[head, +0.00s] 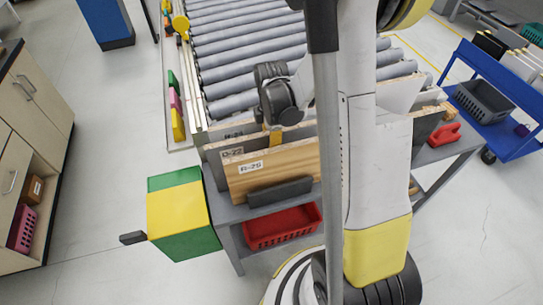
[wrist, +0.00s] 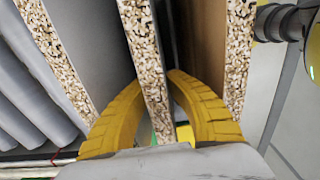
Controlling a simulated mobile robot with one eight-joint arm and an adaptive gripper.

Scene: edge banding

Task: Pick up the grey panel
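The grey panel (head: 216,153), labelled D-27, stands upright behind a wooden panel (head: 290,168) labelled R-25. In the wrist view the grey panel's speckled edge (wrist: 153,70) runs between my two yellow fingers. My gripper (head: 276,137) reaches down over the panels, with one yellow finger showing just behind the wooden panel. In the wrist view my gripper (wrist: 158,82) has a finger on each side of the grey panel, and both tips lie against it. The contact behind the edge is hidden. The panel still stands among its neighbours.
Another panel edge (wrist: 62,60) stands left of the held one, and one (wrist: 238,50) to the right, with narrow gaps. A roller conveyor (head: 245,60) lies behind. A red basket (head: 282,227) sits below. A green-yellow box (head: 180,212) stands left. A blue cart (head: 500,100) is right.

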